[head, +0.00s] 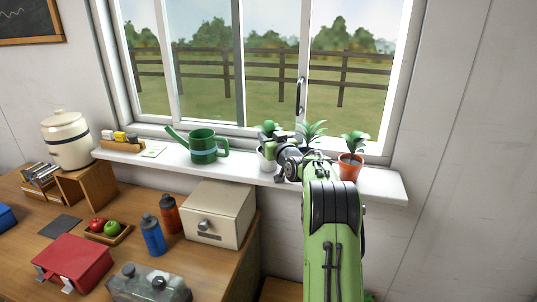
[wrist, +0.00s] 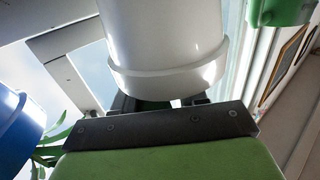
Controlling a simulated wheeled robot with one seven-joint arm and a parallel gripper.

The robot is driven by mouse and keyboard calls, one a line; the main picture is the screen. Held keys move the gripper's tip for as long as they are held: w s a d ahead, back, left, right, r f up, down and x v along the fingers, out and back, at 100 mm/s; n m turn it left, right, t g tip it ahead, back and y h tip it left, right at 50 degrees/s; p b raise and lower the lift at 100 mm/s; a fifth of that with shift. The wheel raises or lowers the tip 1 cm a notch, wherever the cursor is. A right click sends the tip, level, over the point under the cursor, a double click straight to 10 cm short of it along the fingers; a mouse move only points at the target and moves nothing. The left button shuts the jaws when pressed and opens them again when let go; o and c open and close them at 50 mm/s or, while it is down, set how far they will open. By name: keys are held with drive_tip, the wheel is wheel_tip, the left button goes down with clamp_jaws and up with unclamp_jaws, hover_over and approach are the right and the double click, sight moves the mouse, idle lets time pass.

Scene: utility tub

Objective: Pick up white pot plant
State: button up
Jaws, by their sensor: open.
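The white pot plant (head: 266,162) stands on the windowsill, with green leaves on top. My arm and gripper partly hide its pot in the head view. In the wrist view the white pot (wrist: 165,40) is large and close, with a wider band at its lower end. My gripper (head: 284,167) is at the right front side of the pot. In the wrist view my gripper (wrist: 165,103) shows dark fingers partly behind the pot's band. The gripper is open. I cannot tell whether the fingers touch the pot.
A green watering can (head: 203,146) stands left of the white pot on the sill (head: 385,187). A middle plant (head: 312,131) has its pot hidden by my arm; a blue pot (wrist: 18,125) shows in the wrist view. An orange pot plant (head: 350,166) stands right. The window is behind.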

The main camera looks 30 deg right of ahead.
drive_tip(key=shift+s, duration=0.15)
drive_tip(key=shift+c, duration=0.4)
clamp_jaws()
wheel_tip(320, 180, up, 10)
drive_tip(key=shift+r+p, duration=0.1)
drive_tip(key=shift+p, duration=0.4)
